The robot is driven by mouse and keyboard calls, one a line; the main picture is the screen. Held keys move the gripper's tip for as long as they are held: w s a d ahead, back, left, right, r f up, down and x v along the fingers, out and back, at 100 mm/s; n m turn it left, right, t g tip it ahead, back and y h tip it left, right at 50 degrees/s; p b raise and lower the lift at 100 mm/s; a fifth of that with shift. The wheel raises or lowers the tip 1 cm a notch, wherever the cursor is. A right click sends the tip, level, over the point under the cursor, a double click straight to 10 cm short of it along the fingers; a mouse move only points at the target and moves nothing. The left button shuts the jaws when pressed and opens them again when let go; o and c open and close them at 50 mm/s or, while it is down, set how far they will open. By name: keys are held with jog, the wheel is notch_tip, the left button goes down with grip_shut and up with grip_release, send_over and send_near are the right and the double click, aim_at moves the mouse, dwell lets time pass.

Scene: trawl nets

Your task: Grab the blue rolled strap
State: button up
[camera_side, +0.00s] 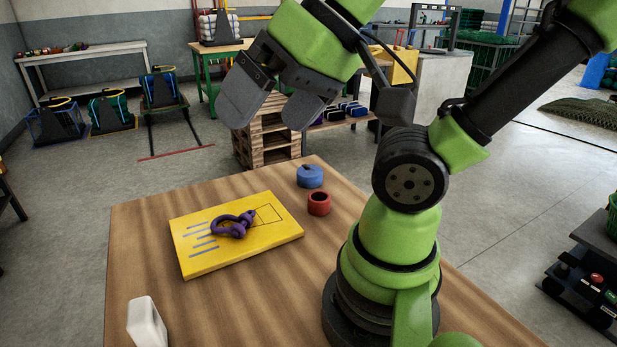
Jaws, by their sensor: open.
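The blue rolled strap (310,176) is a short round roll lying on the wooden table near its far edge, right of the yellow board. My gripper (273,115) is open and empty. It is raised above the far side of the table, up and to the left of the blue roll in the picture, apart from it. Its two grey fingers point down and to the left. Nothing hides the blue roll.
A red roll (319,204) sits just in front of the blue one. A yellow board (236,234) carries a purple shackle (232,224). A white block (146,323) stands at the table's front left. The wooden table (240,305) is bare in front of the board.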

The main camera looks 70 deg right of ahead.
jog(key=shift+w, duration=0.1)
jog(key=w+d+m+h, duration=0.2)
jog(key=w+d+m, duration=0.5)
jog(key=m, duration=0.4)
jog(key=m+g+h, duration=0.3)
jog(key=m+g, duration=0.1)
jog(key=m, duration=2.7)
send_near(310, 171)
jog(key=shift+w+d+f, duration=0.3)
jog(key=shift+d, duration=0.05)
jog(key=x, duration=0.3)
jog(key=shift+f, duration=0.2)
jog(key=shift+x, duration=3.1)
jog(key=shift+s+a, duration=0.1)
jog(key=shift+a, duration=0.05)
